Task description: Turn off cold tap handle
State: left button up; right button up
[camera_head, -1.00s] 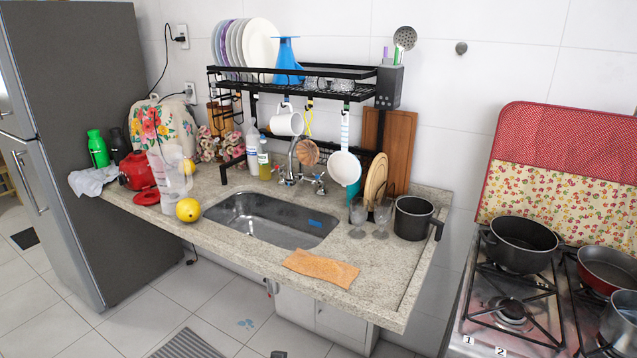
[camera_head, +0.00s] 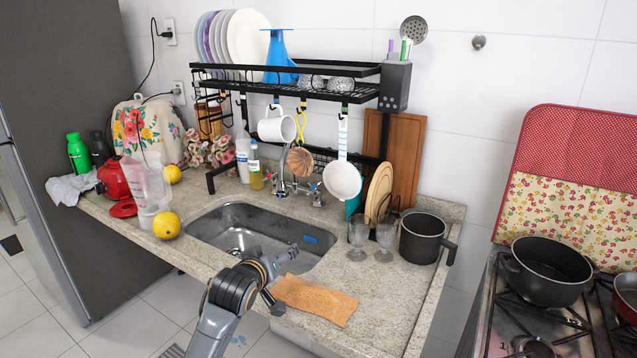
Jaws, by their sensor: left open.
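The tap (camera_head: 283,165) stands behind the steel sink (camera_head: 216,230), with a metal handle on each side. The left handle (camera_head: 281,187) is beside the soap bottle. The right handle (camera_head: 317,194) is below the hanging white pan. The handles are small, and I cannot tell for sure which is cold or how far each is turned. My left gripper (camera_head: 282,278) is over the sink's front edge, beside the orange cloth. It is open and empty, well in front of the tap and apart from both handles. My right gripper is out of view.
A black rack (camera_head: 290,84) spans above the tap, with a white mug (camera_head: 277,128) and a white pan (camera_head: 342,180) hanging near it. Glasses (camera_head: 358,237) and a black pot (camera_head: 423,238) stand right of the sink. A yellow fruit (camera_head: 166,225) sits at its left.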

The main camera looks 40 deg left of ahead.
aim_at(313, 188)
jog(key=i+j, duration=0.65)
jog(key=i, duration=0.25)
